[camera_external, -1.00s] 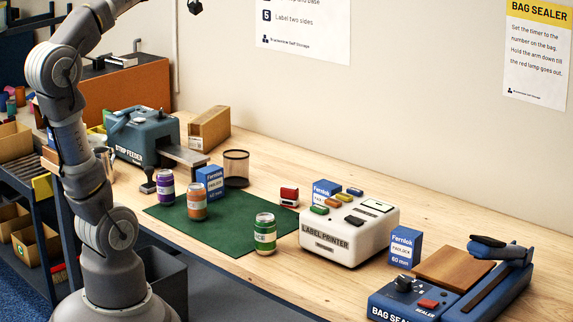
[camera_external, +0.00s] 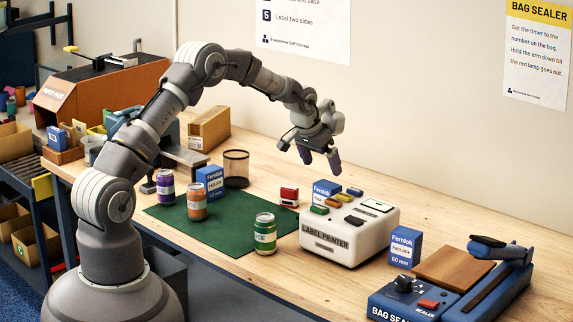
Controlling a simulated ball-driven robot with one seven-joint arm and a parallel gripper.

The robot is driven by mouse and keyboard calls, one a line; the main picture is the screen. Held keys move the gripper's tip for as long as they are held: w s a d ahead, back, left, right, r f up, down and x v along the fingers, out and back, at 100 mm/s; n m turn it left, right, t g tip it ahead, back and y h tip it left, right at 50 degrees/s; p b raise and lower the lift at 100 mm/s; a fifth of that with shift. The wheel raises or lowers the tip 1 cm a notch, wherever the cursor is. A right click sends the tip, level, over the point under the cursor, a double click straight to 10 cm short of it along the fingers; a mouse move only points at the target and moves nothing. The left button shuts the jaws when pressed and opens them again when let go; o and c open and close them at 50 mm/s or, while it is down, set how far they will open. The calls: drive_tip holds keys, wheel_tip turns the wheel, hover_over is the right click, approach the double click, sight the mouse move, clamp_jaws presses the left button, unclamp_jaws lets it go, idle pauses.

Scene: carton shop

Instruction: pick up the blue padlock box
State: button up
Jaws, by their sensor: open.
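One padlock box (camera_external: 209,182) stands at the back of the green mat. Another padlock box (camera_external: 322,189) is partly hidden behind the label printer. A third padlock box (camera_external: 404,248), marked 60 mm, stands upright between the printer and the bag sealer. A further blue box (camera_external: 57,138) sits in a tray at the far left; its label is too small to read. My gripper (camera_external: 320,160) is open and empty, pointing down in the air, appearing above the padlock box behind the printer.
The white label printer (camera_external: 345,240) stands mid-table, with the bag sealer (camera_external: 405,302) at the right. Purple, orange and green jars stand on or beside the green mat (camera_external: 225,226). A mesh cup (camera_external: 236,168) and red item (camera_external: 289,196) stand near.

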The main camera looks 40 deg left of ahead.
sight(327, 184)
drive_tip(key=b+x, duration=0.1)
drive_tip(key=x, duration=0.3)
drive_tip(key=b+x, duration=0.1)
drive_tip(key=x, duration=0.3)
drive_tip(key=shift+f, duration=0.45)
drive_tip(key=shift+s, duration=0.1)
drive_tip(key=shift+r, duration=0.1)
drive_tip(key=c, duration=1.1)
